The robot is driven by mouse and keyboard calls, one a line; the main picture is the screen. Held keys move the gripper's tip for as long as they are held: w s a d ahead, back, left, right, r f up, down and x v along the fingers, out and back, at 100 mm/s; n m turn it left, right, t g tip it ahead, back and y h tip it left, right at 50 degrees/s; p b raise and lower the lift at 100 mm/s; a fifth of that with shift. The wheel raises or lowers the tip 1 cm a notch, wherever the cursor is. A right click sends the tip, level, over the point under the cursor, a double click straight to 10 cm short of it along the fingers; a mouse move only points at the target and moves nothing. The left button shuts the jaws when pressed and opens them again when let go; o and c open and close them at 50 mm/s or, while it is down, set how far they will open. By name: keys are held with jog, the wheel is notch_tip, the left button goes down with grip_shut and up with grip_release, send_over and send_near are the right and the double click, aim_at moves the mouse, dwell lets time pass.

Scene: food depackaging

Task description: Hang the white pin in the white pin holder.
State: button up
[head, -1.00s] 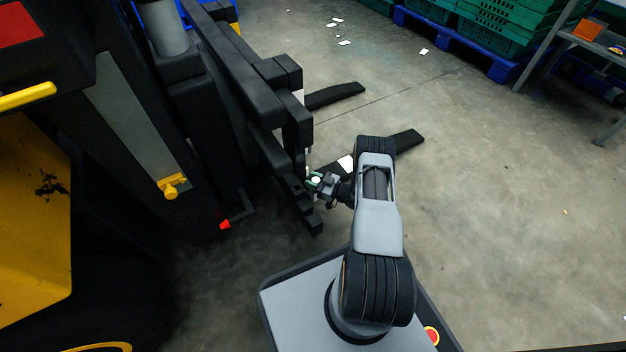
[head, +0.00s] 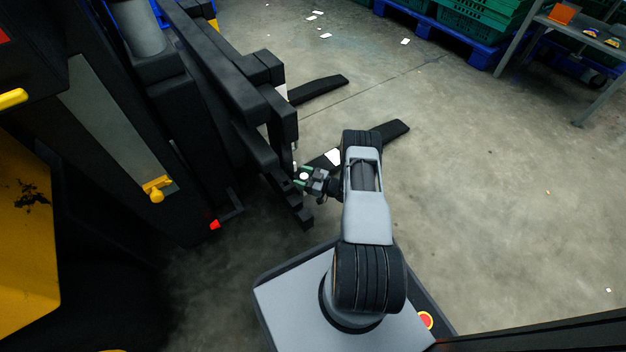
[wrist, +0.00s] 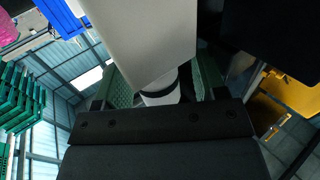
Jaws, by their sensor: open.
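In the wrist view a white cylinder (wrist: 161,91) with a dark band, which looks like the white pin, sits between my two green finger pads. My gripper (wrist: 165,84) is open around it, with a narrow gap visible at the right pad. A large white block (wrist: 150,35), possibly the white pin holder, fills the top centre and hides the pin's far end. In the head view my gripper (head: 302,175) is beside the black fork carriage of a forklift. A small white spot between its fingers is too small to make out.
The black forklift mast and carriage (head: 240,95) stand directly left of my gripper. Two black forks (head: 380,135) lie low over the floor. Green crates (head: 480,20) on a blue pallet and a metal table (head: 580,35) stand at the back right. The right floor is mostly clear.

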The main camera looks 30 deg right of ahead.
jog(key=p+v, duration=0.3)
jog(key=v, duration=1)
jog(key=shift+s, duration=0.15)
jog(key=shift+d+r, duration=0.1)
